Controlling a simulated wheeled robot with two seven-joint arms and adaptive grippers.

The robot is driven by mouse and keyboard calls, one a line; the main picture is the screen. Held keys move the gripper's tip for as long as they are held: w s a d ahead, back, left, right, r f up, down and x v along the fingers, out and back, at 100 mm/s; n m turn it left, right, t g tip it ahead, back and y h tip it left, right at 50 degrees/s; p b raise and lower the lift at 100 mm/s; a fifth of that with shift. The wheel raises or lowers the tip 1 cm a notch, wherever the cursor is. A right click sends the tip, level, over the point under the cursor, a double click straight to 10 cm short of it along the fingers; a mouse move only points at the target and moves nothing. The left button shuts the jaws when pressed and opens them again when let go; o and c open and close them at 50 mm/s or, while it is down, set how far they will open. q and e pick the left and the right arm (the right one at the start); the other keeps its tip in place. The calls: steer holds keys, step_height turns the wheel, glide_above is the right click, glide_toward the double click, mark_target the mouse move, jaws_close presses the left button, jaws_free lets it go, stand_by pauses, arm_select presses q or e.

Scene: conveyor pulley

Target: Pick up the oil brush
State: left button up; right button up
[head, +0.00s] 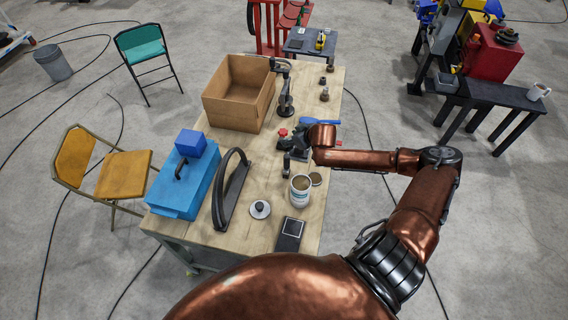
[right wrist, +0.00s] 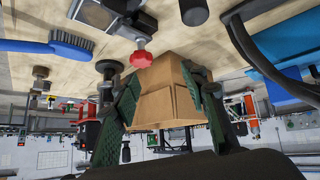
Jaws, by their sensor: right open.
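A brush with a blue handle (head: 318,120), which I take to be the oil brush, lies on the wooden table near its right edge. My right gripper (head: 291,143) is over the middle of the table, just left of and nearer than the brush. In the right wrist view its two green-padded fingers (right wrist: 158,76) are spread and empty. The wrist link hides part of the brush's surroundings in the head view. My left gripper is not in view.
A red knob (right wrist: 141,59) on a dark device is close to the right gripper. A cardboard box (head: 239,91) stands at the table's far left.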

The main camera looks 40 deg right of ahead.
mark_target(289, 159)
steer(key=s+a+f, duration=0.1)
steer(key=s, duration=0.1)
steer(key=s+a+g+p, duration=0.1)
steer(key=s+a, duration=0.1)
steer(key=s, duration=0.1)
steer(key=s+a+f+g+y, duration=0.1)
steer(key=s, duration=0.1)
steer(key=shift+s+a+f, duration=0.2)
steer(key=shift+f, duration=0.15)
steer(key=x, duration=0.2)
steer(key=shift+a+f+p, duration=0.15)
steer(key=shift+f+p, duration=0.15)
steer(key=shift+p, duration=0.05)
steer(key=p+x, duration=0.1)
steer(key=x, duration=0.3)
steer(key=shift+w+d, duration=0.2)
steer(key=shift+d, duration=0.05)
steer(key=shift+w+f, duration=0.3)
steer(key=shift+f, duration=0.15)
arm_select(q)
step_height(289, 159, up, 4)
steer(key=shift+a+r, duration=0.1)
arm_select(e)
steer(key=shift+s, duration=0.1)
steer(key=shift+c, duration=0.5)
jaws_close()
